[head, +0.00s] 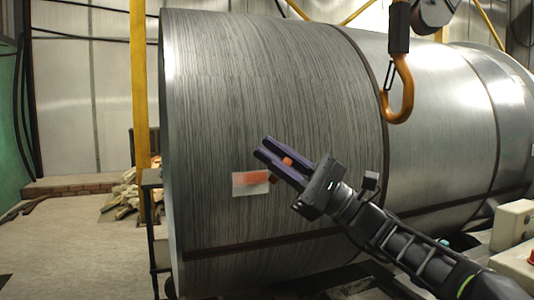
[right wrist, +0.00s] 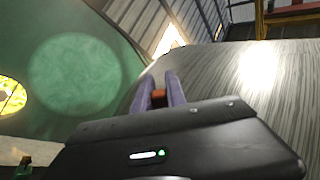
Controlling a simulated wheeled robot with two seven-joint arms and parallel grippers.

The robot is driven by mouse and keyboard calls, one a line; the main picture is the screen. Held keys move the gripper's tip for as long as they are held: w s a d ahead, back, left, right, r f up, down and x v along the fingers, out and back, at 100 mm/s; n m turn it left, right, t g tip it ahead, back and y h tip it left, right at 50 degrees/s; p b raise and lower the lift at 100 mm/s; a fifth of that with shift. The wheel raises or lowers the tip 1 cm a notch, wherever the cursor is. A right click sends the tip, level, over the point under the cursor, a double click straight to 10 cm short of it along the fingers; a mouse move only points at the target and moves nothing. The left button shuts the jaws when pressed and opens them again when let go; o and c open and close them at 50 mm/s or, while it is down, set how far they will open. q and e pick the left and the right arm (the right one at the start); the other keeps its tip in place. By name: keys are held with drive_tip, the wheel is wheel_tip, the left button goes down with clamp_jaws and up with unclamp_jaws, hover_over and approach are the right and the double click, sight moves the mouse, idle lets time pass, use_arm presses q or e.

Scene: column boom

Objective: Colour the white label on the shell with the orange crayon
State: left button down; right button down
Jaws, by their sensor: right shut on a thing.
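The shell (head: 270,110) is a large grey metal cylinder lying on its side, filling the middle of the head view. The white label (head: 248,190) is on its lower left side, with orange colour over part of it, mostly the upper part. My right gripper (head: 272,156) is in front of the shell, just up and right of the label. It is shut on the orange crayon (head: 287,161), a small orange piece between the purple fingers. The crayon also shows in the right wrist view (right wrist: 158,97). I cannot tell whether its tip touches the shell. My left gripper is not in view.
An orange crane hook (head: 402,95) hangs in front of the shell at the upper right. A yellow post (head: 140,100) stands to the left, with rubble (head: 122,195) on the floor behind it. Pale boxes (head: 513,225) stand at the lower right. The floor at the left is clear.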

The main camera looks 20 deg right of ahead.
drive_tip(key=shift+a, duration=0.15)
idle(0.3)
drive_tip(key=shift+s+a+b, duration=0.1)
drive_tip(key=shift+a+b, duration=0.6)
drive_tip(key=shift+a, duration=1.35)
drive_tip(key=a+b, duration=0.1)
drive_tip(key=a, duration=0.3)
drive_tip(key=shift+s+a, duration=0.1)
drive_tip(key=shift+a, duration=0.05)
